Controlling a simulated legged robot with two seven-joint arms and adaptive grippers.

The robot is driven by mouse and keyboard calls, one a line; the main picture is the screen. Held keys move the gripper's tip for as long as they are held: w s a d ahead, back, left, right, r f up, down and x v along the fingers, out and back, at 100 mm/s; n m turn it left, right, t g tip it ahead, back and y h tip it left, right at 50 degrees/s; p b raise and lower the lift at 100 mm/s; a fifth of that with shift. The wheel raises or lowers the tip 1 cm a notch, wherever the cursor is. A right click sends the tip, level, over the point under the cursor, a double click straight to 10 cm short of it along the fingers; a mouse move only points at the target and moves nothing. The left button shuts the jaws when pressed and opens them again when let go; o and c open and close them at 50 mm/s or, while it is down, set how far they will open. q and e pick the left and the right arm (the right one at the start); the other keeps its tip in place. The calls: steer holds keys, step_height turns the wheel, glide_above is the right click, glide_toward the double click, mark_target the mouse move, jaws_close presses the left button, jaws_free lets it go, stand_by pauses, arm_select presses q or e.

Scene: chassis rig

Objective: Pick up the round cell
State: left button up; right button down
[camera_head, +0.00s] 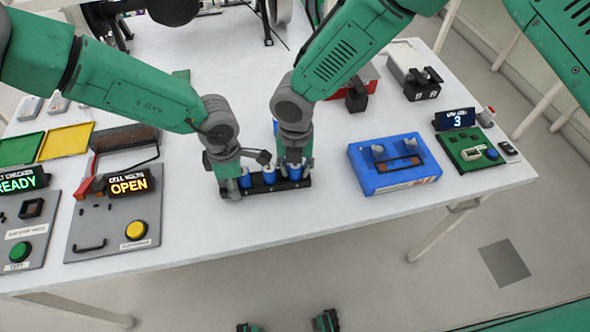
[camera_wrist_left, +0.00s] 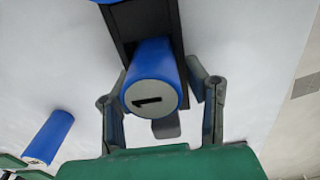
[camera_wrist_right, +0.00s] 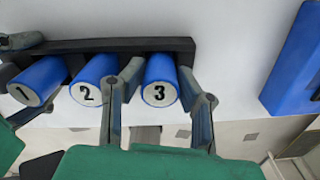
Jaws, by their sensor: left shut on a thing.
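A black holder (camera_head: 234,193) near the table's front edge holds blue round cells with numbered ends. Cell 1 (camera_wrist_left: 152,85) is at its left end, cell 2 (camera_wrist_right: 92,85) in the middle and cell 3 (camera_wrist_right: 160,82) at the right. My left gripper (camera_wrist_left: 160,92) is shut on cell 1, with a finger on each side; the cell is in or just at the holder. My right gripper (camera_wrist_right: 160,90) is open, its fingers either side of cell 3, with small gaps showing. Another blue cylinder (camera_wrist_left: 47,138) shows apart from the holder in the left wrist view.
A blue box (camera_head: 392,165) stands to the right of the holder. A tester reading OPEN (camera_head: 130,185) with a yellow button stands to the left, beside one reading READY (camera_head: 18,180). A green board (camera_head: 470,150) is at the far right. The table between holder and blue box is clear.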

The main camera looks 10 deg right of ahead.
steer(key=shift+r, duration=0.1)
step_height(320, 180, up, 10)
steer(key=shift+f, duration=0.1)
stand_by(0.3)
arm_select(q)
steer(key=o, duration=1.4)
steer(key=shift+c, duration=0.2)
steer(key=shift+r, duration=0.1)
step_height(320, 180, up, 12)
steer(key=shift+f, duration=0.2)
arm_select(e)
steer(key=shift+s, duration=0.1)
